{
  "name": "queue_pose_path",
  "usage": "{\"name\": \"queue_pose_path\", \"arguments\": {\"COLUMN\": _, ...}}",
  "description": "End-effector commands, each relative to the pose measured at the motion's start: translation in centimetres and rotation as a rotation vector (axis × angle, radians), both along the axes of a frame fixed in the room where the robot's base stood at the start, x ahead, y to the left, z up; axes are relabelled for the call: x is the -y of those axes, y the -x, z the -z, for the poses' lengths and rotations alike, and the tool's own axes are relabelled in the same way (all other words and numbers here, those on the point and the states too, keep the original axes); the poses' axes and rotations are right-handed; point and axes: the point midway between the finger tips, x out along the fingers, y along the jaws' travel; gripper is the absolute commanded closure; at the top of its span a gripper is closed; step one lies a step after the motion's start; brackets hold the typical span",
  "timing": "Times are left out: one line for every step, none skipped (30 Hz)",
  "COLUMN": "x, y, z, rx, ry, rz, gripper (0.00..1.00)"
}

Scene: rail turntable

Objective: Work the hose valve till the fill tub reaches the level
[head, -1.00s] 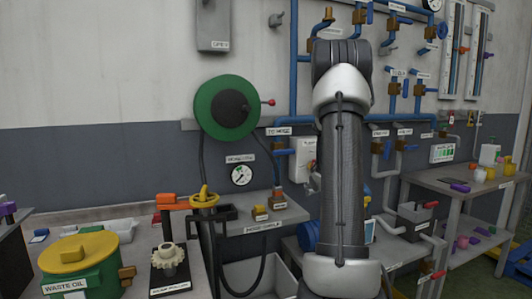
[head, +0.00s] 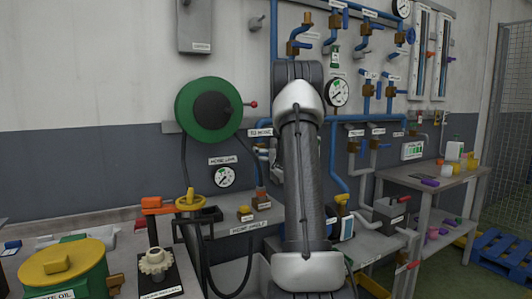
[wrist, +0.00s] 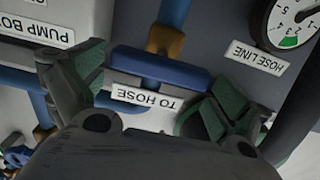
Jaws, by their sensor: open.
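The hose valve shows in the wrist view as a blue bar (wrist: 158,68) with a brass body (wrist: 165,40), beside a "TO HOSE" label (wrist: 145,97). In the head view the "TO HOSE" label (head: 261,132) sits above it, left of my arm. My gripper (wrist: 150,105) is open, its two green-padded fingers on either side of the bar; contact cannot be told. My arm mostly hides the gripper in the head view. The "HOSE LINE" gauge (head: 224,177) is left of the valve. A pale tub stands below the hose shelf; its contents and level are not visible.
A green hose reel (head: 208,110) hangs at upper left. Pipes and gauges crowd the wall. A side table (head: 445,185) stands at right, with a blue pallet (head: 500,249) on the floor.

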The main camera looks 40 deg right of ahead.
Motion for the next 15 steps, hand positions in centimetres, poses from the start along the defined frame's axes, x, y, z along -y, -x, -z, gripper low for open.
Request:
{"name": "queue_pose_path", "arguments": {"x": 0.09, "y": -0.59, "z": 0.06, "rx": 0.000, "ry": 0.000, "rz": -0.001, "gripper": 0.00}}
{"name": "queue_pose_path", "arguments": {"x": 0.16, "y": -0.85, "z": 0.06, "rx": 0.000, "ry": 0.000, "rz": -0.001, "gripper": 0.00}}
{"name": "queue_pose_path", "arguments": {"x": 0.25, "y": -1.11, "z": 0.02, "rx": 0.000, "ry": 0.000, "rz": -0.001, "gripper": 0.00}}
{"name": "queue_pose_path", "arguments": {"x": 0.29, "y": -1.26, "z": 0.02, "rx": 0.000, "ry": 0.000, "rz": 0.000, "gripper": 0.00}}
{"name": "queue_pose_path", "arguments": {"x": 0.32, "y": -1.36, "z": 0.03, "rx": 0.000, "ry": 0.000, "rz": 0.000, "gripper": 0.00}}
{"name": "queue_pose_path", "arguments": {"x": 0.35, "y": -1.45, "z": 0.03, "rx": -0.001, "ry": 0.000, "rz": 0.000, "gripper": 0.00}}
{"name": "queue_pose_path", "arguments": {"x": 0.36, "y": -1.49, "z": 0.03, "rx": -0.001, "ry": 0.000, "rz": 0.000, "gripper": 0.00}}
{"name": "queue_pose_path", "arguments": {"x": 0.36, "y": -1.50, "z": 0.03, "rx": -0.001, "ry": 0.000, "rz": 0.000, "gripper": 0.00}}
{"name": "queue_pose_path", "arguments": {"x": 0.36, "y": -1.50, "z": 0.03, "rx": -0.001, "ry": 0.000, "rz": 0.001, "gripper": 0.00}}
{"name": "queue_pose_path", "arguments": {"x": 0.36, "y": -1.49, "z": 0.03, "rx": -0.001, "ry": 0.000, "rz": 0.001, "gripper": 0.00}}
{"name": "queue_pose_path", "arguments": {"x": 0.36, "y": -1.49, "z": 0.03, "rx": -0.001, "ry": 0.000, "rz": 0.000, "gripper": 0.00}}
{"name": "queue_pose_path", "arguments": {"x": 0.35, "y": -1.48, "z": 0.03, "rx": -0.001, "ry": 0.000, "rz": 0.000, "gripper": 0.00}}
{"name": "queue_pose_path", "arguments": {"x": 0.35, "y": -1.48, "z": 0.03, "rx": -0.001, "ry": 0.000, "rz": 0.000, "gripper": 0.02}}
{"name": "queue_pose_path", "arguments": {"x": 0.35, "y": -1.48, "z": 0.03, "rx": -0.001, "ry": 0.000, "rz": 0.000, "gripper": 0.07}}
{"name": "queue_pose_path", "arguments": {"x": 0.35, "y": -1.48, "z": 0.03, "rx": -0.001, "ry": 0.000, "rz": 0.000, "gripper": 0.15}}
